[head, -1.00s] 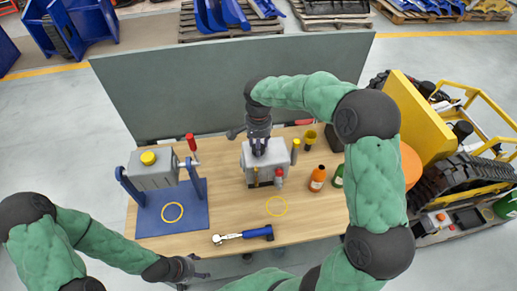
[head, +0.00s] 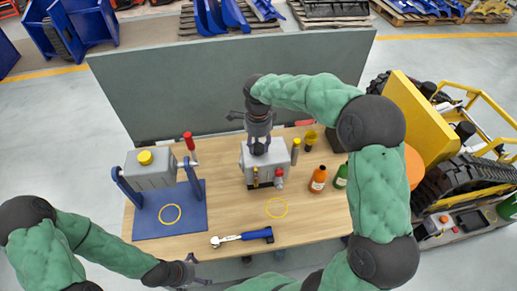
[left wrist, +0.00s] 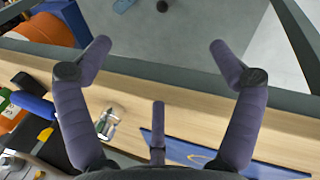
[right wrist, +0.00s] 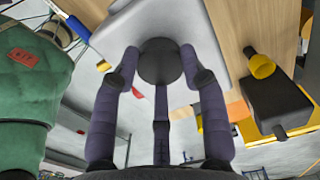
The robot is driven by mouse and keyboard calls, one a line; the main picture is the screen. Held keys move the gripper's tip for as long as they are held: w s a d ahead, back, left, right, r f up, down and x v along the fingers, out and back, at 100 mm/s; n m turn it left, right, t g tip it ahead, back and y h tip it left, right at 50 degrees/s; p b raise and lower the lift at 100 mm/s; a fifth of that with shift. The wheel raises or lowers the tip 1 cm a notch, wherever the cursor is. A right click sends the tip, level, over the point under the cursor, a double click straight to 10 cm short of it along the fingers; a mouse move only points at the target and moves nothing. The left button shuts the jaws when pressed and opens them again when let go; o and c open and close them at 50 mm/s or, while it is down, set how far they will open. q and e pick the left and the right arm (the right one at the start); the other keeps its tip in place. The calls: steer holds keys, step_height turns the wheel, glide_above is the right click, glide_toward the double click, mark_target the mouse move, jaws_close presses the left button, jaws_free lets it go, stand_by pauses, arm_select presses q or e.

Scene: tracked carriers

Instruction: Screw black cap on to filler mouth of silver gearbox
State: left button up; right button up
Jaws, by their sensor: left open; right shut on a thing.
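The silver gearbox (head: 282,158) stands in the middle of the workbench, with a red-topped fitting and a brass fitting on its front. My right gripper (head: 259,147) points down over its top. In the right wrist view the fingers (right wrist: 157,68) are shut around the round black cap (right wrist: 160,58), with the pale gearbox top (right wrist: 205,35) behind it. The filler mouth is hidden, so I cannot tell whether the cap sits on it. My left gripper (head: 188,274) is open and empty, in front of the bench's near left edge; its spread fingers (left wrist: 160,45) show in the left wrist view.
A second grey gearbox (head: 150,176) with a yellow cap (head: 145,157) sits on a blue stand at left. A torque wrench (head: 242,237) lies at the front, near a yellow ring (head: 276,208). An orange bottle (head: 318,179) and a green bottle (head: 341,177) stand right of the silver gearbox.

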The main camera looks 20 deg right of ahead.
steer(key=shift+d, duration=0.15)
steer(key=m+b, duration=0.1)
steer(key=m, duration=0.2)
steer(key=shift+d, duration=0.1)
steer(key=m, duration=0.4)
steer(key=shift+s+d+m+b, duration=0.1)
steer(key=shift+d+m+b, duration=0.1)
steer(key=shift+m+b, duration=0.2)
steer(key=shift+d+f+m, duration=0.1)
steer(key=shift+m, duration=0.8)
steer(key=shift+c, duration=0.8)
steer(key=shift+a, duration=0.6)
jaws_close()
steer(key=shift+a, duration=0.1)
steer(key=o, duration=1.2)
jaws_free()
steer(key=shift+d, duration=0.25)
steer(key=shift+a, duration=0.15)
